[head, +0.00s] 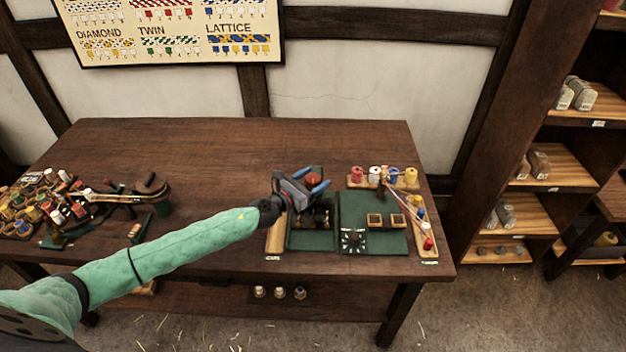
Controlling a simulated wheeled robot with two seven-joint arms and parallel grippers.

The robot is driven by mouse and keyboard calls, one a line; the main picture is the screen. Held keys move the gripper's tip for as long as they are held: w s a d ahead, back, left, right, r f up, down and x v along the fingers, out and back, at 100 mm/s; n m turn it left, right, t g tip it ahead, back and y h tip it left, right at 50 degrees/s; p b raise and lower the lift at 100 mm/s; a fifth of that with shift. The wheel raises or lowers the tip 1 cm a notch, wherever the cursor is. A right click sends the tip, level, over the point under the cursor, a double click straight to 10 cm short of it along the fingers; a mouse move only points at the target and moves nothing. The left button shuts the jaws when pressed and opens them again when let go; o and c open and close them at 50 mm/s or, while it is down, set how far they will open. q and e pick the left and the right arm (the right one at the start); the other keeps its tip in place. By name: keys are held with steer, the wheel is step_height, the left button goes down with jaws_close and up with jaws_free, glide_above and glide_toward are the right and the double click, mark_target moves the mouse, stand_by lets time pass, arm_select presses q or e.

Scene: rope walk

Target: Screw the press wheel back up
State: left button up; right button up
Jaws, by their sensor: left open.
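My left gripper (320,187) reaches in from the left on a green-sleeved arm and is over the right part of the workbench. Its blue-tipped fingers are apart, at the press. The press wheel (313,179) looks like a red round part just at the fingers; the gripper partly covers it. The dark press (322,215) below is mostly hidden by the gripper, so I cannot tell how far the wheel is screwed. I cannot tell whether the fingers touch the wheel. My right gripper is not in view.
A green mat (385,240) with small wooden frames lies right of the press on the workbench (240,150). Colored spools (375,174) stand on a rack behind. Many spools (40,205) crowd the bench's left end. The bench's middle back is clear. Shelves (550,170) stand at right.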

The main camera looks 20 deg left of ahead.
mark_target(307, 184)
arm_select(q)
steer(key=shift+s+a+f, duration=0.1)
steer(key=shift+s+a, duration=0.05)
steer(key=shift+s, duration=0.05)
steer(key=b+v, duration=0.3)
steer(key=v, duration=0.3)
steer(key=shift+s+a, duration=0.3)
steer(key=shift+s, duration=0.25)
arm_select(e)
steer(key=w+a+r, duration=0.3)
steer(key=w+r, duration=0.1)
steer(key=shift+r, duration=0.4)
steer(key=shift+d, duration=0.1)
